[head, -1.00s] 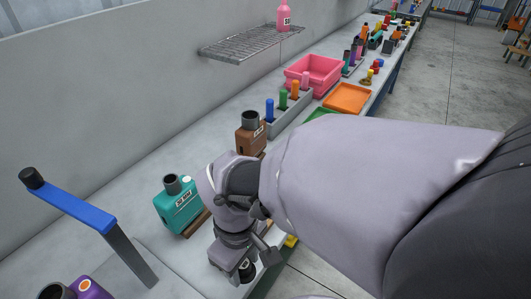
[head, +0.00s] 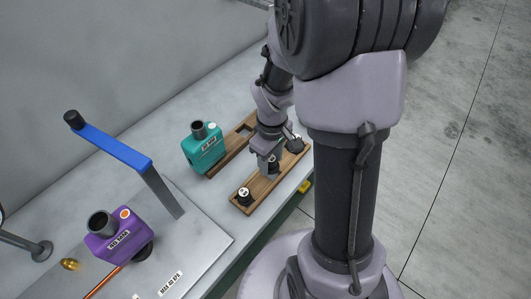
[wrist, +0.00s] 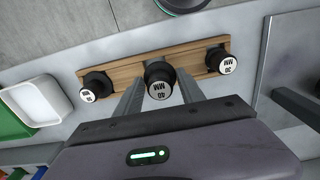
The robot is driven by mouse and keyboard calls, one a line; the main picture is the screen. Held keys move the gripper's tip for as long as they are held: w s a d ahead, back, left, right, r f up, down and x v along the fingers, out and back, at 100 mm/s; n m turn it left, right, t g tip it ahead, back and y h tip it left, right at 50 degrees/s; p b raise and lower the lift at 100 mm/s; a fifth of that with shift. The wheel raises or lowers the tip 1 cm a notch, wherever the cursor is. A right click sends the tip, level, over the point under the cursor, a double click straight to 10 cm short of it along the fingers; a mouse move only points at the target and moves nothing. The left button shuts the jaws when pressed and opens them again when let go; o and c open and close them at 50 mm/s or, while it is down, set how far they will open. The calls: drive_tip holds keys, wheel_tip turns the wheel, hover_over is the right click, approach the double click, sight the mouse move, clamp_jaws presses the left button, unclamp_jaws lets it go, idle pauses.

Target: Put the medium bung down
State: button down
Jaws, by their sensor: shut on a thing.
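My gripper (head: 268,168) is over a wooden rack (head: 266,187) near the bench's front edge. In the wrist view its two fingers are on either side of the medium bung (wrist: 158,76), a black bung with a white top marked 40 MM. The gripper is shut on it. The bung is upright over the middle of the rack (wrist: 125,72); I cannot tell whether it is fully seated. A bung (wrist: 222,62) whose mark looks like 30 MM stands at the rack's right end, and another black bung (wrist: 98,86) at its left end.
A teal muffler (head: 204,147) stands behind the rack beside a second wooden holder (head: 232,142). A purple muffler (head: 119,236) and a post with a blue handle (head: 110,142) are at the left. A white tray (wrist: 32,108) lies left in the wrist view.

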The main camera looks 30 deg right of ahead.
sight(271, 166)
drive_tip(key=f, duration=0.1)
drive_tip(key=f+b, duration=0.2)
drive_tip(key=f, duration=0.1)
drive_tip(key=shift+w+d, duration=0.3)
drive_tip(key=shift+w, duration=0.1)
drive_tip(key=shift+r, duration=0.25)
drive_tip(key=shift+f+b, duration=0.4)
drive_tip(key=shift+f, duration=0.1)
drive_tip(key=c, duration=0.7)
unclamp_jaws()
